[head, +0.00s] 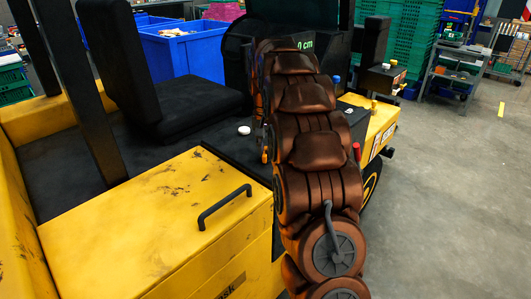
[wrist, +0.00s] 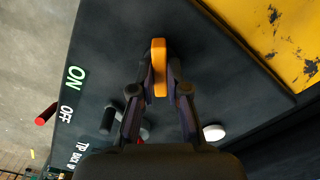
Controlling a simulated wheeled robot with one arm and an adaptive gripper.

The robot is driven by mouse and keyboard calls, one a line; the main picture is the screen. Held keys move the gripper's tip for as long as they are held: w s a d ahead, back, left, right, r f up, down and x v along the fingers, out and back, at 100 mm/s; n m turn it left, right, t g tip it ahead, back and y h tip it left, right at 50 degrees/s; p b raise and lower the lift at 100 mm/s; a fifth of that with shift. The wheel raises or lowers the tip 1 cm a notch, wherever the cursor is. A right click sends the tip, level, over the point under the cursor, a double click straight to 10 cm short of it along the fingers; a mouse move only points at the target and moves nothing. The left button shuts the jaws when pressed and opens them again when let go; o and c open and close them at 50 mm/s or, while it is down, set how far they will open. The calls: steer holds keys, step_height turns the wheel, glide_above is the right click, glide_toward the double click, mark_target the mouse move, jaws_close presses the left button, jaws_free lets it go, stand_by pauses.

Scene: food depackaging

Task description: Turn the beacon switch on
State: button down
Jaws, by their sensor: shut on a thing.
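In the wrist view, an orange elongated handle (wrist: 159,48) stands out from a dark panel (wrist: 110,45). It may be the beacon switch; no label beside it names it. My gripper (wrist: 160,78) has its two fingers closed on the sides of this handle, with the handle's upper end showing beyond the fingertips. Green "ON" (wrist: 75,77) and white "OFF" (wrist: 66,113) labels are printed on the panel to the left. In the head view, my brown arm covers the gripper and most of the panel.
A red-tipped lever (wrist: 46,114), black knobs (wrist: 108,120) and a white round knob (wrist: 214,132) are near my fingers. The head view shows a yellow vehicle body (head: 150,220) with a black handle (head: 224,206), a black seat (head: 195,105), and open floor (head: 450,200) at right.

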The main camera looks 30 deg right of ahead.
mark_target(265, 151)
steer(key=shift+m, duration=0.5)
steer(key=c, duration=1.2)
jaws_free()
steer(key=shift+o, duration=0.2)
steer(key=shift+r, duration=0.15)
step_height(265, 151, up, 6)
steer(key=shift+w+r, duration=0.1)
steer(key=shift+r, duration=0.55)
